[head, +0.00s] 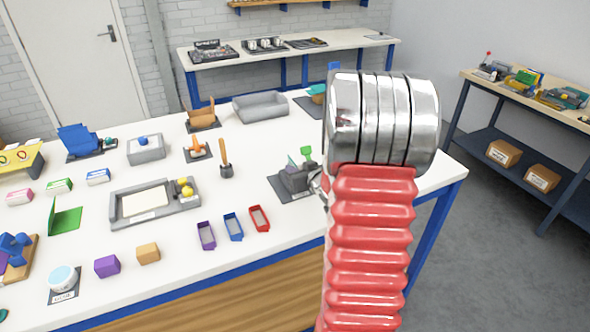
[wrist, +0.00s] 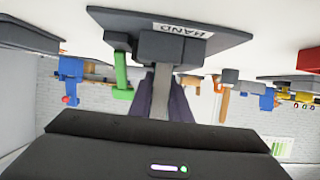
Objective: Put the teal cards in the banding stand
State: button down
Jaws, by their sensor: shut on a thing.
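The banding stand (head: 294,180) is a dark grey block on a dark mat, right of the table's middle. It shows upside down in the wrist view (wrist: 172,48), with a white label on its mat. A bright green upright part (head: 306,152) rises at its far side. A thin teal piece (head: 292,159), probably the teal cards, stands upright at the block; how it is seated is unclear. My gripper (wrist: 166,98) is at the stand's right side, its dark fingers shut on a narrow grey piece that runs to the block. In the head view my arm mostly hides the gripper.
Purple, blue and red small trays (head: 233,227) lie left of the stand. Clear white table surrounds the stand's mat.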

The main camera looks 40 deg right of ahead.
jog(key=c, duration=1.6)
grip_release()
jog(key=shift+c, duration=0.2)
jog(key=shift+s+r, duration=0.15)
jog(key=shift+s, duration=0.05)
jog(key=v, duration=1.1)
jog(key=shift+s+a, duration=0.15)
jog(key=shift+s, duration=0.1)
jog(key=shift+r, duration=0.1)
